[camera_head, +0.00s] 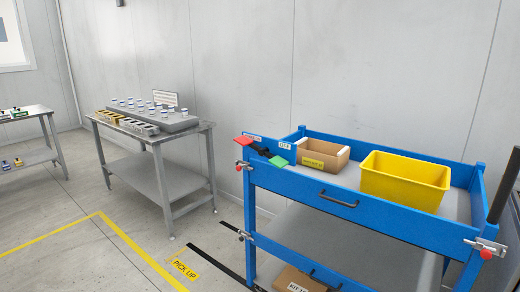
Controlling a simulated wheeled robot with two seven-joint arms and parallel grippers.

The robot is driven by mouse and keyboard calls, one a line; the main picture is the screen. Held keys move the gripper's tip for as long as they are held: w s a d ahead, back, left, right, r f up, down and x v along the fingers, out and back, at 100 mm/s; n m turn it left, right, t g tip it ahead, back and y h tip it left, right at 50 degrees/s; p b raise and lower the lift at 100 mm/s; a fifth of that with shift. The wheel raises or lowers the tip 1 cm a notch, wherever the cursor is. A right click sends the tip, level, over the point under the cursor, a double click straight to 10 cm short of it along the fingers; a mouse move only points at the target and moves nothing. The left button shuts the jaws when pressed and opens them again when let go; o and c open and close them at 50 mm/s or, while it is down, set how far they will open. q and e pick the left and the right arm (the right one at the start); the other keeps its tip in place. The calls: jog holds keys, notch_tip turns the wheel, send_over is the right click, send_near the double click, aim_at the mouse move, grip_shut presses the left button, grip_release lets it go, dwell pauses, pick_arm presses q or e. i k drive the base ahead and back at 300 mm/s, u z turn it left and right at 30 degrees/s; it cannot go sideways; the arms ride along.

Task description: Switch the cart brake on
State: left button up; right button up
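A blue cart (370,215) stands at the right, with a grey top inside raised blue walls. At its near-left top corner is a brake switch (262,151) with a dark lever, a red pad (244,148) on the left and a green pad (278,162) on the right. A small label that seems to read OFF (285,145) is beside the lever; another small label (253,137) is behind the red pad, too small to read. I cannot tell the lever's setting for sure. Neither of my grippers is in view.
The cart carries a cardboard box (325,158) and a yellow bin (405,182); another box (300,282) is on its lower shelf. A metal table (163,190) with a fixture rack (155,118) stands left. Yellow floor lines and a PICK UP mark (185,270) lie on open floor.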

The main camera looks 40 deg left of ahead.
aim_at(277, 161)
jog(key=u, duration=0.45)
jog(key=k, duration=0.55)
jog(key=u, duration=1)
jog(key=i, duration=0.95)
jog(key=z, duration=0.8)
jog(key=i, duration=0.55)
jog(key=z, duration=0.5)
